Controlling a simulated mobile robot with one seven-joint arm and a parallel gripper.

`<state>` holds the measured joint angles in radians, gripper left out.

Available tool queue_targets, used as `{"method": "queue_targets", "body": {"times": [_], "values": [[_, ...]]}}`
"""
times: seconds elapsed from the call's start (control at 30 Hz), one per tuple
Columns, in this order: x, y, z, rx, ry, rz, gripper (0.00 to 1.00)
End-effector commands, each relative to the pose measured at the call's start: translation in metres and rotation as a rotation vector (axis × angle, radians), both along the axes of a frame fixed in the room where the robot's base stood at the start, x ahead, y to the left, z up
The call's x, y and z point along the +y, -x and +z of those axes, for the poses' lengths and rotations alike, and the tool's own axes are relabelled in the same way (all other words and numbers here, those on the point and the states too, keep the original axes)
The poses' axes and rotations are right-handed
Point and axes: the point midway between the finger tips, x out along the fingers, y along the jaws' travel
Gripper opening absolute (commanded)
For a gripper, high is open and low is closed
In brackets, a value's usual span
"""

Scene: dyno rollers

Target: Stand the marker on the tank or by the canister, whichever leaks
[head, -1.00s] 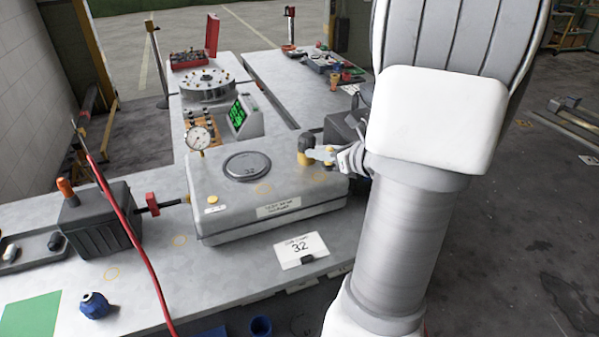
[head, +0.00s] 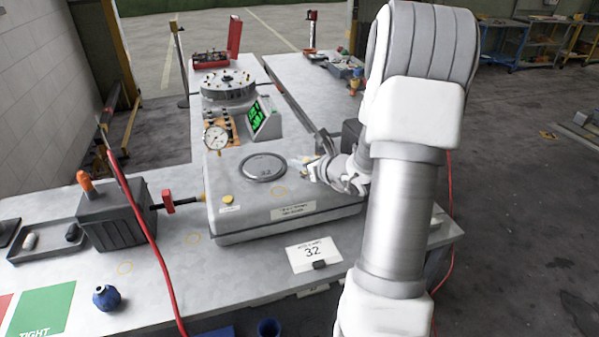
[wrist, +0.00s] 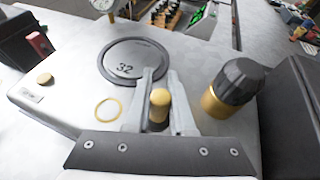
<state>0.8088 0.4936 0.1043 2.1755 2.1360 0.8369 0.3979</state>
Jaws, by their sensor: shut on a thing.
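The tank (head: 240,222) is a pale grey box with a round lid marked 32 (head: 263,167), also seen in the wrist view (wrist: 70,107). My gripper (wrist: 158,105) is low over the tank's right side, its fingers closed around a small brass-topped post (wrist: 159,98). A black knob with a brass collar (wrist: 237,85) stands just right of the fingers. The dark canister (head: 112,222), with an orange cap (head: 85,181), sits left of the tank, joined by a pipe with a red handle (head: 168,201). A blue rounded piece (head: 107,297) stands on the bench; I cannot tell whether it is the marker.
A dial gauge (head: 215,137) and green-lit screen (head: 264,117) stand behind the tank. A tray (head: 48,252) with small pieces and a green TIGHT card (head: 42,310) lie left. A red hose (head: 143,225) crosses the front.

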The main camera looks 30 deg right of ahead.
Motion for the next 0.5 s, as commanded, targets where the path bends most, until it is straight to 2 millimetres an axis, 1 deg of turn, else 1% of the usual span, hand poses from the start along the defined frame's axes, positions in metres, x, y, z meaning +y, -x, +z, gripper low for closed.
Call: {"method": "queue_targets", "body": {"times": [0.03,0.1,0.2,0.5], "values": [[0.0,0.001,-0.011,0.004,-0.006,-0.001,0.0],[0.0,0.001,-0.021,0.003,-0.006,-0.001,0.0],[0.0,0.001,-0.03,0.002,-0.004,-0.002,0.0],[0.0,0.001,-0.032,0.0,-0.001,-0.001,0.0]]}}
